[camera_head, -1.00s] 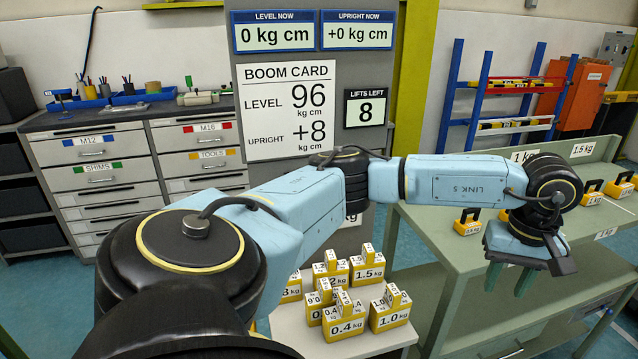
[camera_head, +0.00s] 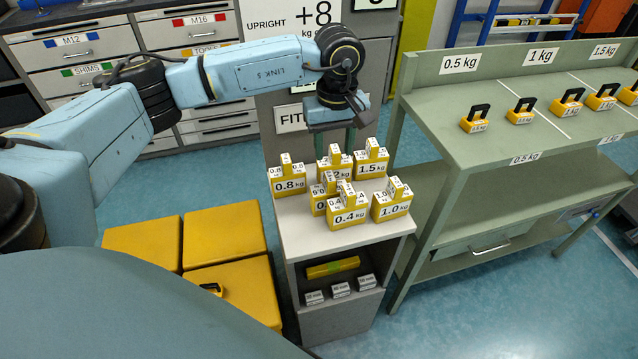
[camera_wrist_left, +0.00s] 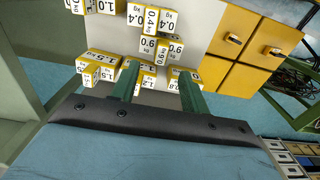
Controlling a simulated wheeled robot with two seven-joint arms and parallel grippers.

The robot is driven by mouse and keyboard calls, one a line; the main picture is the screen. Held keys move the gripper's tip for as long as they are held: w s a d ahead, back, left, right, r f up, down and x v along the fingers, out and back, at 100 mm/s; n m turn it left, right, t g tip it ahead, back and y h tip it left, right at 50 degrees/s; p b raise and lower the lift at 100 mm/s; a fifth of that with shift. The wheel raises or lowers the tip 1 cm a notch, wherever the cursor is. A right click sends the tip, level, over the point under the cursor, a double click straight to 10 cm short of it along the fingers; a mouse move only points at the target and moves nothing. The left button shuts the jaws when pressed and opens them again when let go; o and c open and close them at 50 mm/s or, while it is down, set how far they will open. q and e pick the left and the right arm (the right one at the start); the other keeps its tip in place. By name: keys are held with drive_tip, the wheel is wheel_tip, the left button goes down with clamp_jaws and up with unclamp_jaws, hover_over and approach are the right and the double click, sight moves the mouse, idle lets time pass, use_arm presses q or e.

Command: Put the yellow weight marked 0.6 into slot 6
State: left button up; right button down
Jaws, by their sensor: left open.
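The yellow 0.6 weight (camera_head: 318,206) stands among several yellow weights on the small stand, partly hidden behind the 0.4 kg weight (camera_head: 349,213). In the left wrist view the 0.6 weight (camera_wrist_left: 150,45) appears with its label upside down. My left gripper (camera_head: 335,143) is open and empty, with green fingers pointing down above the back of the stand. In the left wrist view its fingers (camera_wrist_left: 159,87) are apart near the back row, with the 0.6 weight beyond them. My right gripper is not in view. I cannot make out slot 6.
The 0.8 kg (camera_head: 288,181), 1.5 kg (camera_head: 368,166) and 1.0 kg (camera_head: 391,207) weights crowd the stand (camera_head: 303,239). A green bench (camera_head: 465,100) with more weights is at the right. Yellow boxes (camera_head: 222,237) stand at the left. A grey panel rises behind the stand.

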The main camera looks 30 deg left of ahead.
sight(330, 176)
use_arm(q)
drive_tip(key=f, duration=0.6)
drive_tip(key=f+p, duration=0.1)
drive_tip(key=f, duration=0.3)
drive_tip(key=shift+w+a+f, duration=0.1)
drive_tip(key=shift+a, duration=0.3)
clamp_jaws()
idle(0.9)
